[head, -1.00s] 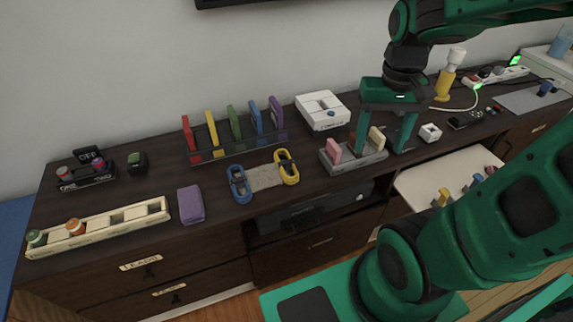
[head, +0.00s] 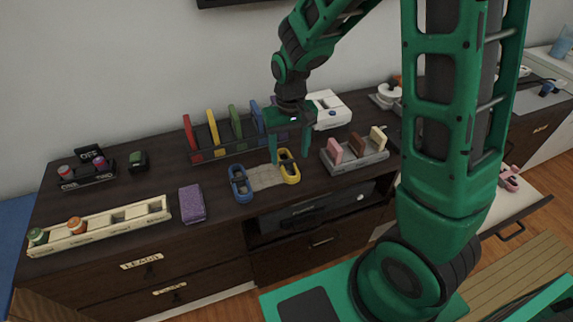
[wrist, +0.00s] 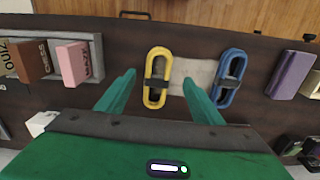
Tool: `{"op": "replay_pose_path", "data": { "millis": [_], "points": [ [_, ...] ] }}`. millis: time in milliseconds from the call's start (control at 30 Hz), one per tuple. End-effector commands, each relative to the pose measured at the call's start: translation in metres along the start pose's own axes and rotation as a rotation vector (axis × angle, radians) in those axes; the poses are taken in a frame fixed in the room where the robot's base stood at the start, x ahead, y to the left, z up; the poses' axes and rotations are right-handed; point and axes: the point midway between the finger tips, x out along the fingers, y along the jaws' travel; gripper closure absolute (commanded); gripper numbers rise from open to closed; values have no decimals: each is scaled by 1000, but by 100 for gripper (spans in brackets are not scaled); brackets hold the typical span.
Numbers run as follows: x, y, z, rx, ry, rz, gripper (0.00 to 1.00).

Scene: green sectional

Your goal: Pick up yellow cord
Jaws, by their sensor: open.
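The yellow cord (head: 289,167) is a coiled loop with a dark band around its middle, lying at the right end of a light grey mat (head: 266,178) on the dark cabinet top. In the wrist view the yellow cord (wrist: 157,77) lies between my fingertips, nearer the left one. My gripper (head: 289,160) is open and empty, pointing down over the cord; it also shows in the wrist view (wrist: 158,82). I cannot tell how far above the cord the fingertips are. The matching blue cord (head: 240,184) lies at the mat's left end, beside the right finger in the wrist view (wrist: 230,78).
Behind stands a rack of coloured upright panels (head: 220,152). To the right is a grey holder with blocks (head: 358,158); to the left are a purple block (head: 192,204) and a long cream tray (head: 100,225). A white box (head: 328,108) stands behind the gripper.

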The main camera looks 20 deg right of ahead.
Motion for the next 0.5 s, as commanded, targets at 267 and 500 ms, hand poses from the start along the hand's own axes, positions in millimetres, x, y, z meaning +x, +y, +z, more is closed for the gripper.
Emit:
{"op": "replay_pose_path", "data": {
  "millis": [267, 500],
  "points": [
    [20, 2, 2, 0, -3, 1, 39],
    [52, 3, 2, 1, -2, 2, 39]
  ]
}}
